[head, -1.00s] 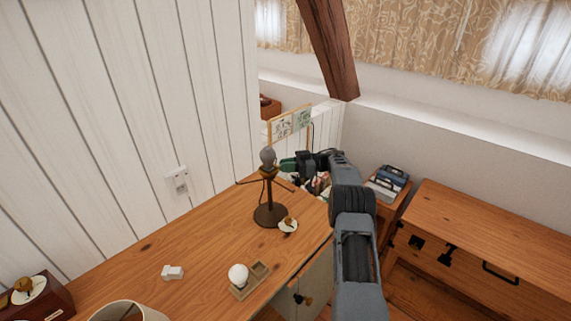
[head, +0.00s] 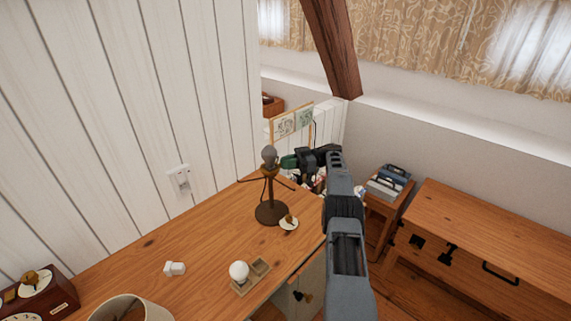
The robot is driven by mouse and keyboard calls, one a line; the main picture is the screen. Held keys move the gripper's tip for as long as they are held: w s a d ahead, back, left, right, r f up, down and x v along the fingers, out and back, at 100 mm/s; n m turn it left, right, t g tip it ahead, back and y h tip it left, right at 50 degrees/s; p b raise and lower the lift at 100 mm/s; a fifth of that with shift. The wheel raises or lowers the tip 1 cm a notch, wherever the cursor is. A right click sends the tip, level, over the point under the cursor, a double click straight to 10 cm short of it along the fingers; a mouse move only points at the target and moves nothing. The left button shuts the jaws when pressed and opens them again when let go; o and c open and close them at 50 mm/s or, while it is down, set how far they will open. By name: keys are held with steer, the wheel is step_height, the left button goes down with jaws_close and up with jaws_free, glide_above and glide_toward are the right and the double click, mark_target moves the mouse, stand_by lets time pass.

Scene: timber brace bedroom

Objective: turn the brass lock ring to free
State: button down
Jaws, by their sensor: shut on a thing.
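The dark lamp stand (head: 270,212) stands upright at the far end of the wooden desk, with a grey bulb (head: 269,153) on top. The brass lock ring (head: 269,172) is a small collar just below the bulb. Thin dark arms spread from the stand below the ring.
A white bulb (head: 239,271) sits in a small wooden tray (head: 259,268) nearer on the desk. A white dial with a brass knob (head: 288,224) lies beside the lamp base. The desk (head: 205,240) between is clear.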

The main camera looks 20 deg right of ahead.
steer(key=shift+a, duration=0.1)
steer(key=c, duration=1.2)
jaws_free()
steer(key=shift+r, duration=0.15)
steer(key=shift+r, duration=0.4)
step_height(320, 180, up, 2)
steer(key=shift+s+r, duration=0.15)
steer(key=s+a+r+b, duration=0.3)
steer(key=s+r, duration=0.6)
steer(key=s, duration=0.4)
steer(key=shift+s+r+b, duration=0.25)
steer(key=shift+r+b, duration=0.1)
steer(key=shift+b, duration=0.35)
